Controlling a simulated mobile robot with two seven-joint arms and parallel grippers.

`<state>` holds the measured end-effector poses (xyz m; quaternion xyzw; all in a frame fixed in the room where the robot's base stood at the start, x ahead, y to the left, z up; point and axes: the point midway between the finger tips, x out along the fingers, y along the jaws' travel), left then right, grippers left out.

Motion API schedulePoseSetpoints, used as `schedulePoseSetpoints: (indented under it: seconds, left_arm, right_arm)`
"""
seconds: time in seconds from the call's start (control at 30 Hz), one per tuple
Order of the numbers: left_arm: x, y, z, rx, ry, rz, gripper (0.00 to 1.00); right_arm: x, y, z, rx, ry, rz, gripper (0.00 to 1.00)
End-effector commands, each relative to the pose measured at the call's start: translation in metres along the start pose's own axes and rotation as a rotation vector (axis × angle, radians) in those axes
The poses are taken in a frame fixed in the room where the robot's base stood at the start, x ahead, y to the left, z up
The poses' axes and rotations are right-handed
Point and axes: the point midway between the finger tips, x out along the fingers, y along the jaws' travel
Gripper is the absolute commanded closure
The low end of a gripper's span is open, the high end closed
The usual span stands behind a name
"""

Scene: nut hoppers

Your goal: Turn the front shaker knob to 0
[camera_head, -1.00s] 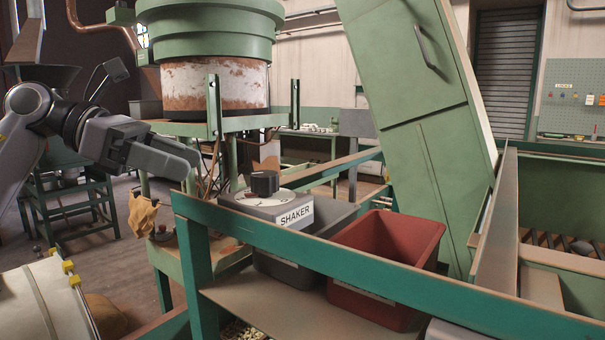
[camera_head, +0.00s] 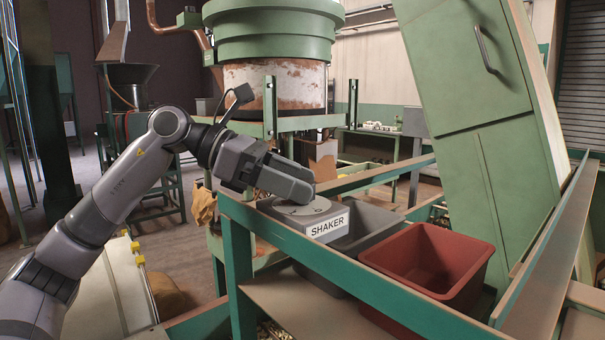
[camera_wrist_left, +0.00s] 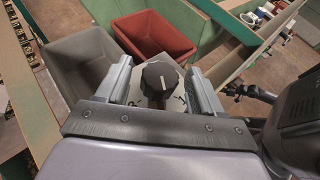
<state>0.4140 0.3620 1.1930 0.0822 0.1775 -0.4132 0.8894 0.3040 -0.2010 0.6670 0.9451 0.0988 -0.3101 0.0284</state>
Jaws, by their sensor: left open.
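The grey shaker box (camera_head: 318,222) with its white SHAKER label (camera_head: 327,224) sits at the green rail. Its dark round knob (camera_wrist_left: 158,80) shows in the left wrist view, with a pale pointer mark on it. My left gripper (camera_head: 302,184) is over the box top, and its fingers hide the knob in the head view. In the left wrist view my left gripper (camera_wrist_left: 163,88) is open, with one finger on either side of the knob. Whether the fingers touch the knob I cannot tell. The dial numbers are too small or covered to read. My right gripper is not in view.
A green rail (camera_head: 370,277) runs in front of the box. A grey bin (camera_head: 372,222) and a red bin (camera_head: 428,262) stand to its right. A green machine with a round top (camera_head: 275,35) stands behind, and a tilted green cabinet (camera_head: 475,90) rises at the right.

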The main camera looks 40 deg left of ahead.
Motion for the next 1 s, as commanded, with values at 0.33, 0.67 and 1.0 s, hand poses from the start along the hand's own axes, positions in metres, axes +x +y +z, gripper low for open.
schedulePoseSetpoints:
  seconds: [0.33,0.67,1.0]
  left_arm:
    - [0.013,-0.001,0.0,0.001,-0.001,0.0,0.33]
    - [0.013,-0.001,0.0,0.001,-0.001,-0.001,0.85]
    - [0.013,-0.001,-0.003,-0.017,0.001,0.051,0.85]
  right_arm:
    - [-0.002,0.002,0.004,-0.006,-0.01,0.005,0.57]
    - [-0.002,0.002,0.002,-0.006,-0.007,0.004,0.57]
    - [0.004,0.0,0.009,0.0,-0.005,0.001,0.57]
